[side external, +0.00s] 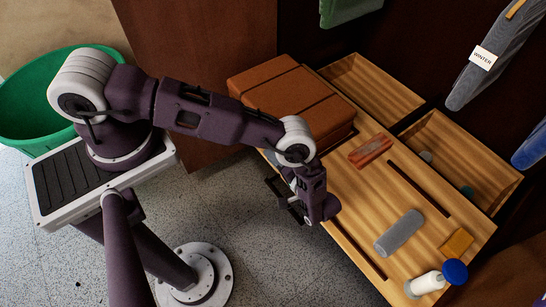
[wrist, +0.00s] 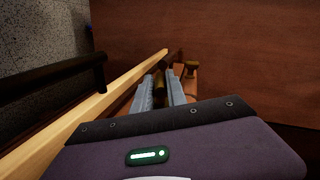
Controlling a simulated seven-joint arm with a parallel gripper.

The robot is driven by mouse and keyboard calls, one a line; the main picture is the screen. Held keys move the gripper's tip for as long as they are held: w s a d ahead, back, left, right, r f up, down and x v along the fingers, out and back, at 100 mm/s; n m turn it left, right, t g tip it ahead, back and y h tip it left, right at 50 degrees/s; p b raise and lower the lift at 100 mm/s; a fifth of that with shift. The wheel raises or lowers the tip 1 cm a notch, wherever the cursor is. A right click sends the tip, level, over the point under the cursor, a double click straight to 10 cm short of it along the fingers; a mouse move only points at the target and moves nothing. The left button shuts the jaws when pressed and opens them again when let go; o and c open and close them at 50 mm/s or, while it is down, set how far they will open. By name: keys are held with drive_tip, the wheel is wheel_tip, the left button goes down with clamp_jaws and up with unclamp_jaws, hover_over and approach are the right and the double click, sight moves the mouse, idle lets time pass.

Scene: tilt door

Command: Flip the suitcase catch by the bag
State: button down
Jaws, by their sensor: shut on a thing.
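The brown leather suitcase (side external: 290,100) lies shut on the wooden top at the back left, crossed by darker straps. My gripper is low at the suitcase's front edge in the side view, where my wrist hides the fingers. In the wrist view, the two grey fingers of my gripper (wrist: 162,88) are shut on a small brass-coloured catch (wrist: 160,84). How far the catch is turned cannot be told.
The wooden top (side external: 360,205) holds a red-brown block (side external: 370,151), a grey roll (side external: 399,233), a tan block (side external: 457,243) and a white spool (side external: 425,284). A black bar handle (wrist: 55,75) runs along the left. A dark wooden panel (side external: 200,70) stands behind.

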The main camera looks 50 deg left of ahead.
drive_tip(key=shift+r, duration=0.1)
idle(0.3)
drive_tip(key=c, duration=1.4)
unclamp_jaws()
drive_tip(key=shift+o, duration=0.2)
drive_tip(key=shift+d, duration=0.1)
drive_tip(key=v, duration=0.7)
drive_tip(key=shift+o, duration=0.2)
